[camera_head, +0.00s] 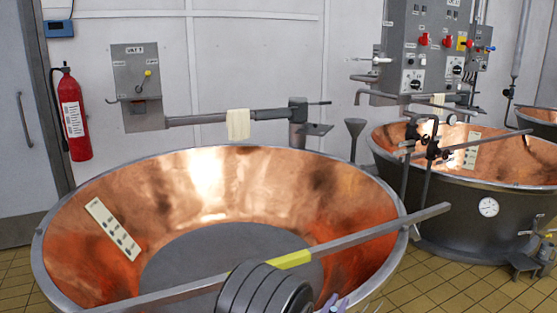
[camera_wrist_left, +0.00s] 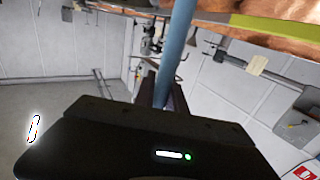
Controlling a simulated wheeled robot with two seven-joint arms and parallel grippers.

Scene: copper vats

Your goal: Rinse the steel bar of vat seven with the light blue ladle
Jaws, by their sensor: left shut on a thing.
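The steel bar (camera_head: 405,224) lies across the open top of the near copper vat (camera_head: 190,180), with a yellow section (camera_head: 290,260) near its middle. The wall plate behind this vat carries a label that seems to read vat 7. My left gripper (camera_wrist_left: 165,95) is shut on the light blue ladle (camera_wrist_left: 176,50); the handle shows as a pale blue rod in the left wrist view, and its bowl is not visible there. In the head view my dark left wrist covers part of the bar at the bottom edge. My right gripper is not in view.
A strip with dark marks (camera_head: 113,229) lies on the vat's inner left wall. A wall arm with a cloth (camera_head: 238,125) stands behind the vat. A second copper vat with a gauge (camera_head: 488,207) and upright rods is at the right. A red extinguisher (camera_head: 73,117) hangs at the left.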

